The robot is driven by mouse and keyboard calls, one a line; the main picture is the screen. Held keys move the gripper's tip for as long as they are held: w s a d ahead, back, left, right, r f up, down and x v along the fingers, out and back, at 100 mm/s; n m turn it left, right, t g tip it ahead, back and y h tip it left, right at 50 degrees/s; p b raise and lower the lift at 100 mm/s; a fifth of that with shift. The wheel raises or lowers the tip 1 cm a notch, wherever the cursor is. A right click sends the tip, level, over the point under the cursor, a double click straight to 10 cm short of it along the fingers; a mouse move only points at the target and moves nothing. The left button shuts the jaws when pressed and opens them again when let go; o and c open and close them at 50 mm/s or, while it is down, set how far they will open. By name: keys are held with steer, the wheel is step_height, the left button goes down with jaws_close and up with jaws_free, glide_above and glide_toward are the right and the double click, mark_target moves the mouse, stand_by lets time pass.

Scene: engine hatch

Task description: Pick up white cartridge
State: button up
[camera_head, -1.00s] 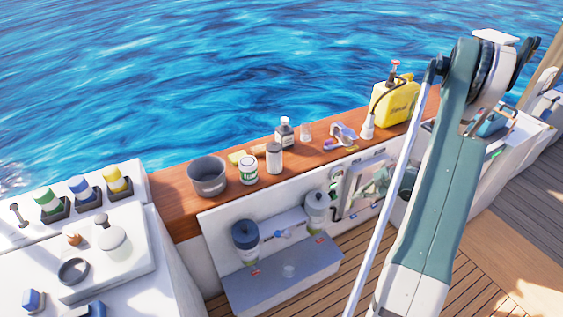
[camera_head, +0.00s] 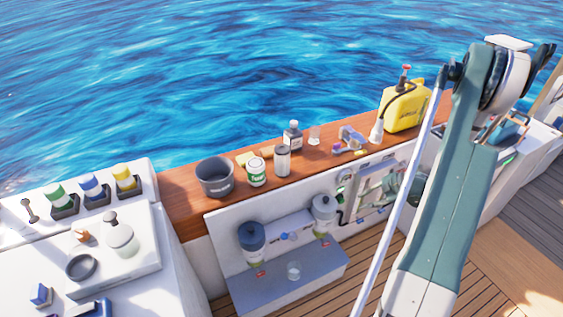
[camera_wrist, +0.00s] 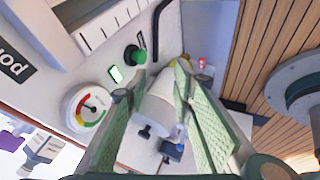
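A white cylinder with a dark top (camera_head: 283,161), which looks like a white cartridge, stands upright on the wooden ledge in the head view. A white housing with a grey cap (camera_head: 324,212) is on the panel below it. My gripper (camera_wrist: 168,82) shows in the wrist view with its two green-padded fingers spread apart. A pale grey-white cylindrical part (camera_wrist: 160,112) shows between and beyond the fingers; I cannot tell which part it is, and no grip on it is visible.
A dark-capped housing (camera_head: 252,240) is on the panel. A round gauge (camera_wrist: 88,108) is left of the fingers in the wrist view.

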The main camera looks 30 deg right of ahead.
steer(key=o, duration=0.9)
steer(key=shift+o, duration=0.2)
step_height(320, 180, up, 33)
steer(key=m+g+h+p, duration=0.1)
steer(key=m+h+p, duration=0.3)
steer(key=m+p, duration=0.85)
glide_above(286, 151)
steer(key=b, duration=0.4)
steer(key=m, duration=0.3)
steer(key=shift+s+a, duration=0.2)
steer(key=shift+s, duration=0.15)
step_height(286, 151, down, 4)
steer(key=shift+d+r, duration=0.1)
steer(key=shift+d, duration=0.05)
steer(key=shift+f, duration=0.75)
